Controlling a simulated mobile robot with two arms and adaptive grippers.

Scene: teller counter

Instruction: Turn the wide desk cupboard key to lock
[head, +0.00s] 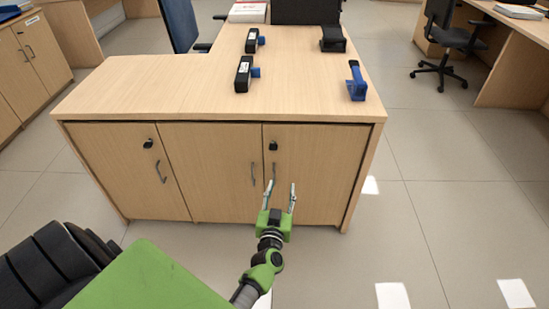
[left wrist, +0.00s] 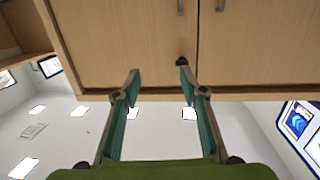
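The wide cupboard (head: 320,190) is the pair of doors at the right of the wooden desk's front. Its black lock with key (head: 272,145) sits high on the right-hand door, near the seam. The wrist view, upside down, shows this small black key piece (left wrist: 182,62) close by one fingertip; contact cannot be told. My left gripper (head: 281,187) is open and empty, with fingers spread, in front of the right-hand door. It also shows open in the left wrist view (left wrist: 159,74). The key's turn angle is too small to read. My right gripper is not in view.
A second black lock (head: 148,143) is on the single left door (head: 110,165). Metal handles (head: 253,173) stick out near the seam. The desk top (head: 190,90) overhangs slightly and carries black and blue devices (head: 243,73). Floor at the right (head: 440,210) is clear.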

